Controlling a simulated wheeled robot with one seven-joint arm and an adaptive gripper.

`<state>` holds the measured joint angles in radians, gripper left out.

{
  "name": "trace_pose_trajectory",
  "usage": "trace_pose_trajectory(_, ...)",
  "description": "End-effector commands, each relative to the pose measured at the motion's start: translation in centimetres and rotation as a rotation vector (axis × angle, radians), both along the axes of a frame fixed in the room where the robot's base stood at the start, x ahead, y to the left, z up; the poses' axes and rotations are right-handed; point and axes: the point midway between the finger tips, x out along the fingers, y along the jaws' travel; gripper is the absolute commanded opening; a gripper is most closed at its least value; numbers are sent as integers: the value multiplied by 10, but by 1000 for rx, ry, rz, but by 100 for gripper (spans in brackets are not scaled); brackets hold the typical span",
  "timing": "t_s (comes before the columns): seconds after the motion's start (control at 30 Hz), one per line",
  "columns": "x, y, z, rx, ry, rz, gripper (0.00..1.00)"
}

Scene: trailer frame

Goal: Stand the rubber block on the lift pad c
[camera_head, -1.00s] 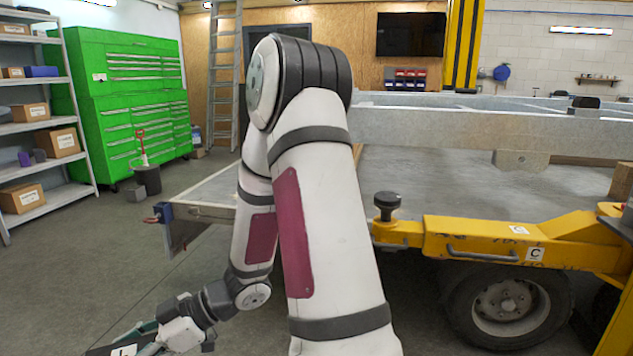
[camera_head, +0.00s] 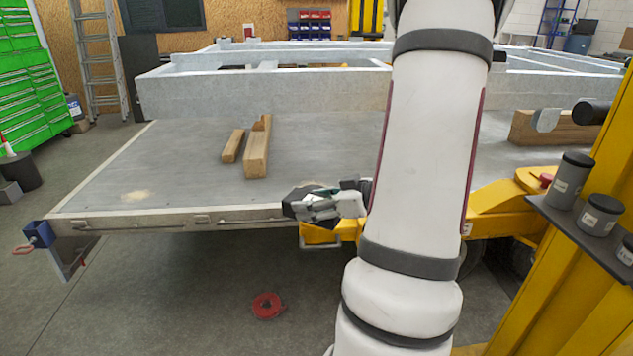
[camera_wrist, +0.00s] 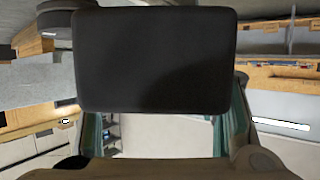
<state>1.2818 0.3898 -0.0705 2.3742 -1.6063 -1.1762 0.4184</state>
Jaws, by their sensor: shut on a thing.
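My gripper (camera_head: 318,205) is at the front edge of the grey deck, left of my arm link. It is shut on the rubber block (camera_wrist: 155,60), a black slab with rounded corners that fills the upper middle of the wrist view. In the head view the block is a small dark shape (camera_head: 293,203) at the gripper's tip. The yellow lift arm (camera_head: 322,234) shows just below the gripper. Lift pad c cannot be made out in the head view; my arm and gripper cover that area. A dark round thing (camera_wrist: 62,8) shows at the wrist view's top left.
Wooden blocks (camera_head: 257,150) lie on the grey deck (camera_head: 180,165) behind the gripper, before a pale metal frame (camera_head: 260,92). Dark canisters (camera_head: 570,180) stand on a shelf by the yellow post (camera_head: 610,130) at right. A red item (camera_head: 267,305) lies on the floor.

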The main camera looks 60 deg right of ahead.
Motion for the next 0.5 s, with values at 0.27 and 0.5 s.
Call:
trace_pose_trajectory(0.27,-75,-53,40,-8,-13,-199,10)
trace_pose_trajectory(0.5,-69,-64,42,-9,-17,-227,10)
